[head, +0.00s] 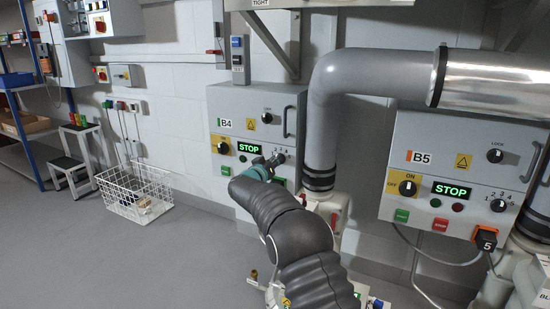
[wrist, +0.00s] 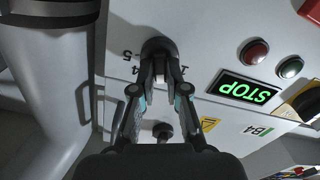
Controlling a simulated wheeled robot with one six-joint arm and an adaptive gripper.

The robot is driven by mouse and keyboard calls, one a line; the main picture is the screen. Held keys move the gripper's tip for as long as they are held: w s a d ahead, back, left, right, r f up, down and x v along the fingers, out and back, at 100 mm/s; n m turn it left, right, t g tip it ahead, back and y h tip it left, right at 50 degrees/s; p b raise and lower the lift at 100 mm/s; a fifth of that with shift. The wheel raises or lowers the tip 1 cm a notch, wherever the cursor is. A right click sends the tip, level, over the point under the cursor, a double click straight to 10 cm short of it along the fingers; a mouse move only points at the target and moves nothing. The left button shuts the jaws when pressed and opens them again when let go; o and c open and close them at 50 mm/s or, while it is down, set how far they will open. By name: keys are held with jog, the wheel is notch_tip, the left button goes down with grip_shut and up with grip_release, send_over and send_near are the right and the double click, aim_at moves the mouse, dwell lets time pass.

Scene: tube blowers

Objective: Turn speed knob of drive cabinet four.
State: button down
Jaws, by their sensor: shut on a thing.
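Drive cabinet four, labelled B4 (head: 237,103), is the grey wall cabinet in the middle of the head view. Its speed knob (wrist: 157,46) is black, with dial numbers around it in the wrist view. My gripper (head: 274,161) reaches the cabinet's lower right front, and in the wrist view my gripper (wrist: 158,72) is shut on the knob, with a fingertip on each side. The fingers and knob cover part of the dial, so the knob's setting cannot be read. The green display (head: 249,148) reads STOP; it also shows in the wrist view (wrist: 246,90).
A grey vertical pipe (head: 321,120) stands close to the right of B4. Cabinet B5 (head: 440,140) is farther right. B4's lock knob (head: 266,118) and yellow-black switch (head: 222,147) are near my gripper. A white wire basket (head: 135,192) stands on open floor at left.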

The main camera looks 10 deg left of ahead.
jog(key=m+p, duration=0.1)
jog(key=m, duration=0.2)
jog(key=shift+d+m, duration=0.15)
jog(key=shift+m, duration=0.25)
jog(key=m, duration=0.4)
jog(key=shift+s+d+m, duration=0.1)
jog(key=shift+d+m, duration=0.05)
jog(key=shift+m, duration=0.15)
jog(key=m+b, duration=0.2)
jog(key=m, duration=0.1)
jog(key=m+b, duration=0.1)
jog(key=m, duration=0.1)
jog(key=shift+d+f, duration=0.15)
jog(key=shift+f, duration=0.1)
jog(key=shift+d+m+b, duration=0.1)
jog(key=shift+m+b, duration=0.9)
jog(key=shift+m, duration=1.3)
jog(key=c, duration=1.2)
grip_release()
jog(key=shift+s, duration=0.1)
